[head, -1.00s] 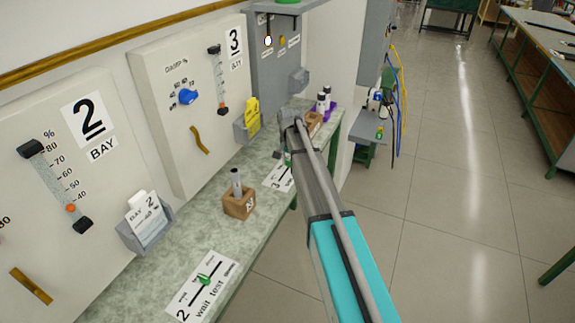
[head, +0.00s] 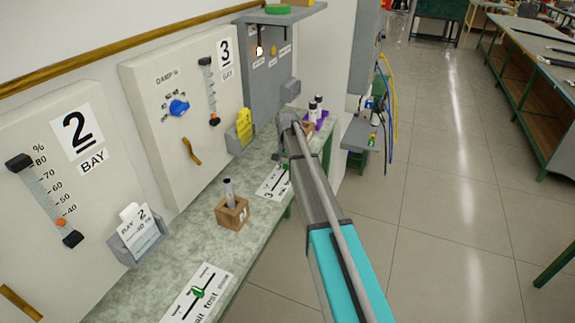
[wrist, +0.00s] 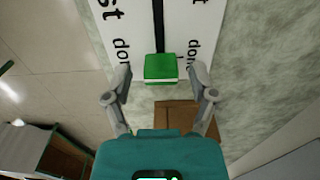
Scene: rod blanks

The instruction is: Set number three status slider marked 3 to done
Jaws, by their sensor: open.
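The status card marked 3 (head: 270,185) lies on the bench in the head view, partly hidden by my arm. Its green slider knob (wrist: 161,68) shows in the wrist view, beside the printed words "done", with the dark slot (wrist: 158,25) running from it towards "test". My gripper (wrist: 160,80) is open, with one finger on each side of the knob and a visible gap on both sides. In the head view my gripper (head: 281,160) is down over the far part of the card, and its fingertips are hard to make out.
A brown block with a rod (head: 232,212) stands nearer on the bench, beside the status card 2 (head: 200,294). Another brown block (wrist: 178,112) is close below my fingers in the wrist view. Bay 3 panel (head: 180,120) stands behind the bench.

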